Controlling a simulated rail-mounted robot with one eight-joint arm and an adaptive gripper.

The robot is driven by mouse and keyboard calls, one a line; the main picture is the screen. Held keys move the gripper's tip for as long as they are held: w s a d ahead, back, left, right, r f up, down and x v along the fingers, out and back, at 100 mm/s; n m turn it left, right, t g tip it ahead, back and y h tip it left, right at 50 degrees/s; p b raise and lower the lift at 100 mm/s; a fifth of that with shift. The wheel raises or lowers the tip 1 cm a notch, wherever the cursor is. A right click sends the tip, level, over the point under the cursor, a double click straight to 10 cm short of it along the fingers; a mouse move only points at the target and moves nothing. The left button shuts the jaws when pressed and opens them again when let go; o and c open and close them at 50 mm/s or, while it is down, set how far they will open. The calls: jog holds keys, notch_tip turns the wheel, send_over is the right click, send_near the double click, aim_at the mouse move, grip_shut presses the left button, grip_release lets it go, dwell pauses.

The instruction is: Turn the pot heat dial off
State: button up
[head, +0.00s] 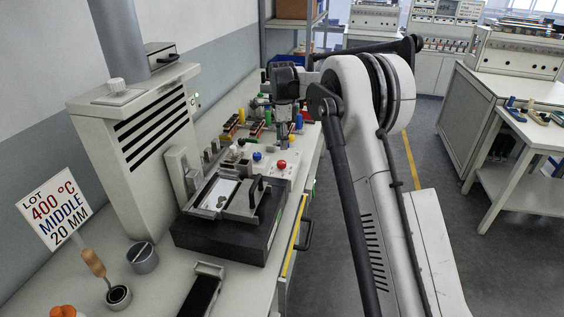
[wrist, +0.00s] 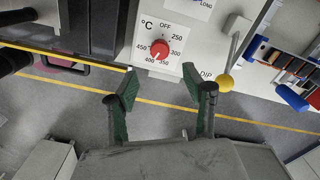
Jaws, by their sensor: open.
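The pot heat dial (wrist: 160,49) is a round red knob on a white plate marked °C, with OFF at its top and numbers from 250 to 450. A pale mark on its lower left side points towards 400. A red knob (head: 282,164) on the bench panel in the head view looks like the same dial. My gripper (wrist: 159,69) is open and empty. In the wrist view the dial appears just beyond the gap between its green-padded fingers, apart from both. In the head view my gripper (head: 289,127) hangs above the bench, behind the red knob.
A lever with a yellow ball (wrist: 226,83) stands right of the dial. A blue knob (head: 257,156) is left of the red one. A dark block with a metal fixture (head: 225,235) stands in front. A sign (head: 54,208) reads 400 °C, MIDDLE, 20 MM.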

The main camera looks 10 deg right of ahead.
aim_at(282, 162)
notch_tip(282, 162, down, 10)
jog(key=shift+r, duration=0.15)
jog(key=shift+c, duration=0.5)
jog(key=c, duration=1)
jog(key=shift+c, duration=0.2)
